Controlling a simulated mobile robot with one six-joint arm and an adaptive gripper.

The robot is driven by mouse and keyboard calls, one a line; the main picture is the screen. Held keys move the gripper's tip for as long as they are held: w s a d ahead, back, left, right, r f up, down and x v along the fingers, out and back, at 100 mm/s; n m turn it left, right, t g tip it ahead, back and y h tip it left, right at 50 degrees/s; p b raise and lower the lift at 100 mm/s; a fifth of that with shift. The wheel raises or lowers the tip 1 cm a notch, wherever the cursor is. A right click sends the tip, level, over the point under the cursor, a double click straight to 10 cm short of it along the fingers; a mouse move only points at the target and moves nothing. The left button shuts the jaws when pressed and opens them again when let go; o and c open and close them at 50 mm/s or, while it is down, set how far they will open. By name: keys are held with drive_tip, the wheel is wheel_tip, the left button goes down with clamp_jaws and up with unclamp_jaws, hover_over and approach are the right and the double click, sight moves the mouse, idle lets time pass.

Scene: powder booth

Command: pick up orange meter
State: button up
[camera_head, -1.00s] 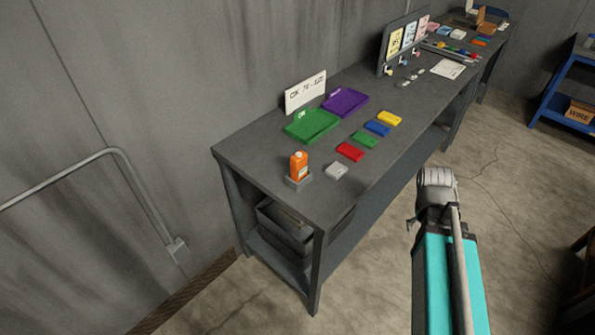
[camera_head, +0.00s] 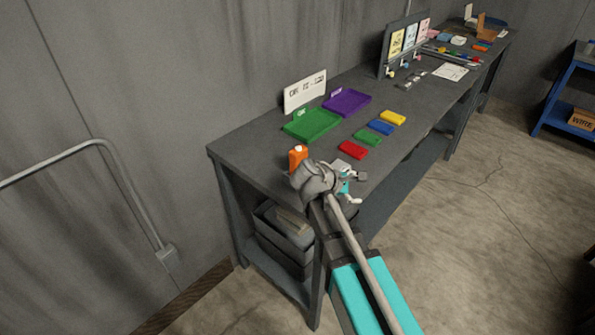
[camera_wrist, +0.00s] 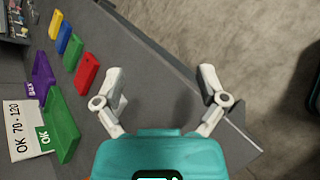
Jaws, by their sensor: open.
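The orange meter (camera_head: 298,155) stands upright near the close end of the grey workbench in the head view. My arm covers its lower part and its stand. My gripper (camera_head: 357,188) is to the right of the meter, near the bench's front edge. In the wrist view my gripper (camera_wrist: 162,75) is open and empty, with bench top and floor behind its fingers.
Red (camera_head: 352,150), green (camera_head: 367,138), blue (camera_head: 381,127) and yellow (camera_head: 393,117) blocks lie on the workbench (camera_head: 245,143). Behind them are a green tray (camera_head: 312,124), a purple tray (camera_head: 346,102) and a white sign (camera_head: 305,91).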

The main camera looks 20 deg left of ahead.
sight(292, 156)
drive_tip(key=a+n+t+b, duration=0.1)
drive_tip(key=a+n, duration=0.1)
drive_tip(key=a, duration=0.2)
drive_tip(key=a+n+t+b, duration=0.1)
drive_tip(key=a+n, duration=0.1)
drive_tip(key=a, duration=0.2)
drive_tip(key=s+a+n+t+b, duration=0.1)
drive_tip(key=a+n+t, duration=0.1)
drive_tip(key=a, duration=0.2)
drive_tip(key=shift+a+r, duration=0.1)
drive_tip(key=shift+r, duration=0.15)
drive_tip(key=s+a+r+n+t+y+b, duration=0.1)
drive_tip(key=s+a+r+n+t+b, duration=0.1)
drive_tip(key=a, duration=1)
drive_tip(key=s+n+t+b, duration=0.1)
drive_tip(key=s+n+t, duration=0.1)
drive_tip(key=s+n, duration=0.1)
drive_tip(key=shift+a+r+n+t+b, duration=0.15)
drive_tip(key=shift+a+n+t+b, duration=0.2)
drive_tip(key=shift+n, duration=0.35)
drive_tip(key=shift+x, duration=4.3)
drive_tip(key=shift+w, duration=0.1)
drive_tip(key=shift+y, duration=0.3)
drive_tip(key=shift+x, duration=2.5)
